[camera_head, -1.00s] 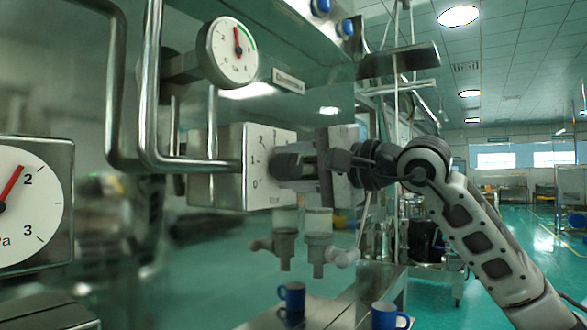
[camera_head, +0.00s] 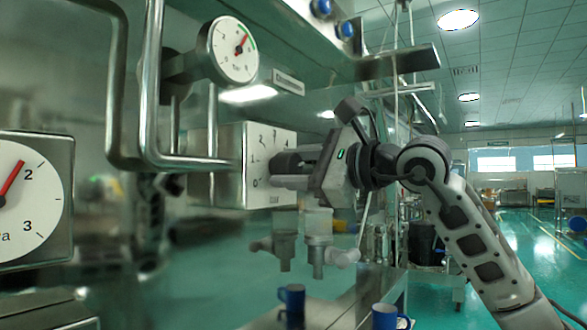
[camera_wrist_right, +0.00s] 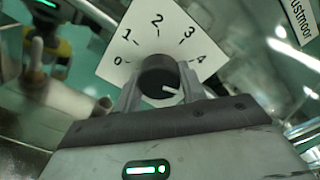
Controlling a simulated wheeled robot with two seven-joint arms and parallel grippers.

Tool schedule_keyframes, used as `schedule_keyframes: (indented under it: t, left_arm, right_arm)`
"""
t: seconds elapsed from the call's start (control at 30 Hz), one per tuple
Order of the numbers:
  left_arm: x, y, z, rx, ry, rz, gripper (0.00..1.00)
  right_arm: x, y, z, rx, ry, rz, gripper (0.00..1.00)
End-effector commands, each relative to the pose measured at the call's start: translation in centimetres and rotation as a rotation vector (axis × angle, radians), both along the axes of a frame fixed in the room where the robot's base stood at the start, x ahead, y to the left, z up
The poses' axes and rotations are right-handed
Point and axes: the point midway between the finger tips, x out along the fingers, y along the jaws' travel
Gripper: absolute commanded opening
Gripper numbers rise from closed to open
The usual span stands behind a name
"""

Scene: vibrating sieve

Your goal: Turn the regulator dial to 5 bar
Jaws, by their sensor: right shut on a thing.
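The regulator dial is a dark round knob (camera_wrist_right: 157,72) on a white plate (camera_wrist_right: 150,35) marked 0 to 4 in the right wrist view. A white mark on the knob points to the lower right, past the 4. My right gripper (camera_head: 290,170) is shut on the knob, one finger on each side, and its body is tilted. The plate (camera_head: 257,140) is partly hidden by the gripper in the head view. A round gauge (camera_head: 233,52) above has its red needle pointing to the upper right, near the green arc. My left gripper is not in view.
A larger gauge (camera_head: 22,195) with a red needle stands at the left edge. Bent metal pipes (camera_head: 152,100) run left of the plate. Blue mugs (camera_head: 386,317) stand on a surface below. Open floor (camera_head: 525,250) lies to the right.

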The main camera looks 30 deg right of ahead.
Motion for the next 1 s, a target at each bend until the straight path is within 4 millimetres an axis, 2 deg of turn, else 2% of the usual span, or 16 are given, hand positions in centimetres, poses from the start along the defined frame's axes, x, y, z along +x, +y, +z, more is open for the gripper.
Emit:
schedule_keyframes:
  t: [0.3,0.8,0.83,0.9,1.0]
  left_arm:
    - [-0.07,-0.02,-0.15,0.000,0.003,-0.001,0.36]
    - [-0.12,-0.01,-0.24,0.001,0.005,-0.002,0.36]
    - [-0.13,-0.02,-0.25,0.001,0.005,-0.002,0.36]
    - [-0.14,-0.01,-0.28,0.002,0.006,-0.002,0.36]
    - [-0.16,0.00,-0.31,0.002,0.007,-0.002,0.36]
  right_arm:
    - [0.02,0.03,-0.10,0.100,0.043,0.000,0.18]
    - [0.00,0.05,-0.08,0.116,0.050,0.000,0.18]
    - [0.00,0.05,-0.08,0.116,0.050,0.000,0.43]
    - [0.01,0.04,-0.08,0.116,0.049,0.000,0.63]
    - [0.01,0.03,-0.07,0.116,0.049,0.000,0.63]
